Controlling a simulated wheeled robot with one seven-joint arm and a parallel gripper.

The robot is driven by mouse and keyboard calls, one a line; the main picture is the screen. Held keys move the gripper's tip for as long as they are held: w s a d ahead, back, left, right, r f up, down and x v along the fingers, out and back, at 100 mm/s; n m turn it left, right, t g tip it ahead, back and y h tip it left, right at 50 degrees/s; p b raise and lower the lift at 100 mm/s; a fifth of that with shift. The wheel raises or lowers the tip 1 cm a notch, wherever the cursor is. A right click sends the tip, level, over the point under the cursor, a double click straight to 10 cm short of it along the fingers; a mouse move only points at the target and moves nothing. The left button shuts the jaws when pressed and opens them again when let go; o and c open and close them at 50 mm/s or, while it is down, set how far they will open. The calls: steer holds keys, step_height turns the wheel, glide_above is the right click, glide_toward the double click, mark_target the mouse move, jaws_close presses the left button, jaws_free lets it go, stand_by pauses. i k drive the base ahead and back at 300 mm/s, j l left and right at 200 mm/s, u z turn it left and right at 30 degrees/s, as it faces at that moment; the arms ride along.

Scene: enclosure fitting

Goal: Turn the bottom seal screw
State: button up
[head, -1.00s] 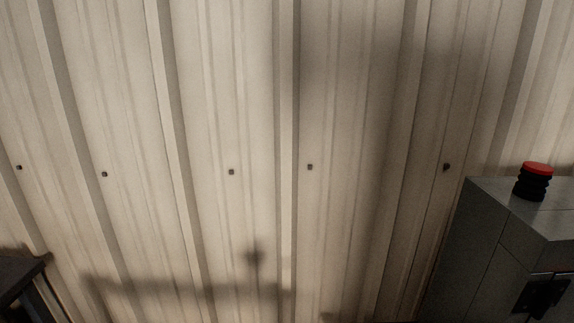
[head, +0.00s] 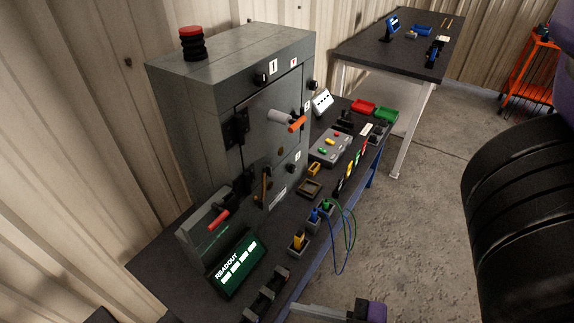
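A grey metal enclosure (head: 190,110) stands on a dark bench in the head view, with its door side facing right. Small dark screw-like knobs show on it: one near the upper left of the front (head: 262,78), one at the upper right (head: 313,85), and a low one (head: 291,168) beside a white label. The low one looks like the bottom seal screw; its slot and angle are too small to read. The door has a grey handle with an orange end (head: 297,124). My gripper's fingers do not show; nothing touches the enclosure's screws.
A red-topped black stack (head: 192,44) sits on the enclosure. A green readout panel (head: 238,262), a red-handled lever (head: 218,220), connectors with cables and small trays crowd the bench. A second table (head: 380,50) stands behind. Concrete floor (head: 425,190) is open. A black ribbed part fills the right edge.

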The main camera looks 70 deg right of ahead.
mark_target(292, 169)
steer(key=k+l+z, duration=0.2)
steer(key=z, duration=0.2)
steer(key=k+l+z, duration=0.15)
steer(key=z, duration=1.1)
